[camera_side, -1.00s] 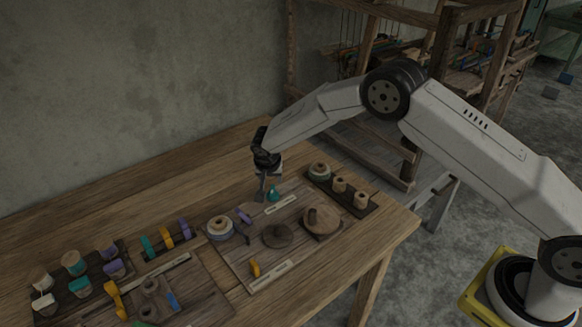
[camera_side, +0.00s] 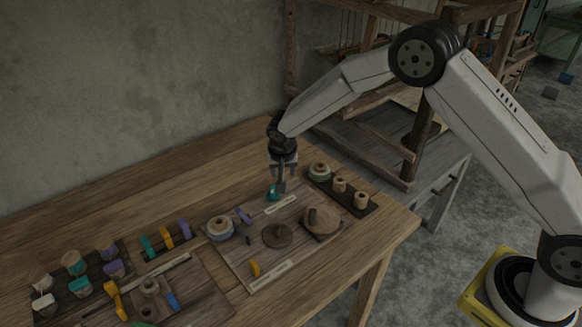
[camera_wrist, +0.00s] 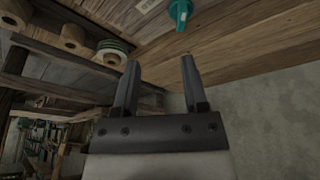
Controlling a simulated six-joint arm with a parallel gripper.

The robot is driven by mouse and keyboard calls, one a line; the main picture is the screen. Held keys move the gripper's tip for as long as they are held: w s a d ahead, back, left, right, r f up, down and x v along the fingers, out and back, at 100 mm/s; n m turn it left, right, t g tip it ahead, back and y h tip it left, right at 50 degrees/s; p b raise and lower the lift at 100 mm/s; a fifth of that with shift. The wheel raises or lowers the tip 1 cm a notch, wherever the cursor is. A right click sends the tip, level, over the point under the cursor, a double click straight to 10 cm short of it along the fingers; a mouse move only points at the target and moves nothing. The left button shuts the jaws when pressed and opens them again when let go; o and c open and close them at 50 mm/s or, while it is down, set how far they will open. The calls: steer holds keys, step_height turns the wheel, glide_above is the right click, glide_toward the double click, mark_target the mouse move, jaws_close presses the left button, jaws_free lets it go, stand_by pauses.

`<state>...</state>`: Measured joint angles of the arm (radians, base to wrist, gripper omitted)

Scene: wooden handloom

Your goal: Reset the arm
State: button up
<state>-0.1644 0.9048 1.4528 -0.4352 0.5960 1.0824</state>
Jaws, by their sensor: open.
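My gripper (camera_side: 283,182) points down above the back edge of the wooden board (camera_side: 238,266) on the table. In the wrist view its two fingers (camera_wrist: 157,72) are apart with nothing between them. A small teal piece (camera_side: 271,192) stands on the board just left of the fingers in the side view. The teal piece also shows beyond the fingertips in the wrist view (camera_wrist: 181,12). I cannot tell the exact height of the fingertips above the board.
A dark tray (camera_side: 360,211) with several spools lies right of my gripper. A round wooden piece (camera_side: 322,219) and a dark disc (camera_side: 277,235) sit on the board. Coloured pieces and spools fill the table's left end. The wooden loom (camera_side: 408,150) stands behind. The table's back left is clear.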

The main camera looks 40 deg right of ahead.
steer(key=s+d+r+n, duration=0.1)
steer(key=s+r+n, duration=0.1)
steer(key=s, duration=0.7)
steer(key=s+d+r+n+y, duration=0.1)
steer(key=s+r, duration=0.3)
steer(key=s, duration=0.6)
steer(key=s+d+r+n+y, duration=0.1)
steer(key=s+d+r+n, duration=0.2)
steer(key=s, duration=0.6)
steer(key=shift+s+n, duration=0.3)
steer(key=shift+s, duration=0.05)
